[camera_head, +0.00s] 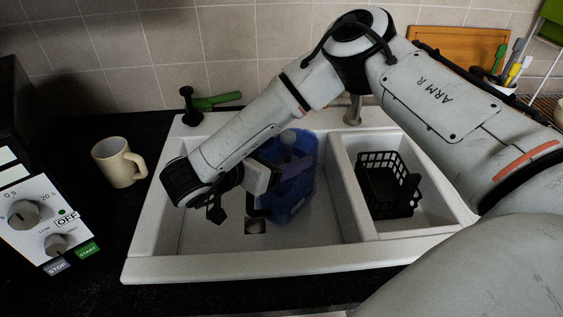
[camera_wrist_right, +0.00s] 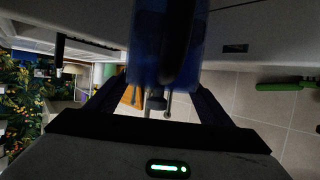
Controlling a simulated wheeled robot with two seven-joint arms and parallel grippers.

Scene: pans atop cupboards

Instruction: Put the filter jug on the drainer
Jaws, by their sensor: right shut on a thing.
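The filter jug (camera_head: 298,203) is translucent blue and upright in the large left basin of the white sink. My right gripper (camera_head: 272,180) reaches in from above and is shut on the jug at its left side. The gripper and arm hide part of the jug. In the right wrist view, the jug (camera_wrist_right: 165,45) is a blurred blue shape between the fingers. At the far right edge of the head view, part of a wire rack (camera_head: 546,103) shows, which may be the drainer. My left gripper is not in view.
A black basket (camera_head: 385,190) stands in the small right basin, past the sink divider (camera_head: 352,205). A cream mug (camera_head: 119,162) is on the dark counter at left, near a microwave (camera_head: 45,222). The tap (camera_head: 352,110) rises behind the sink. A utensil holder stands at back right.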

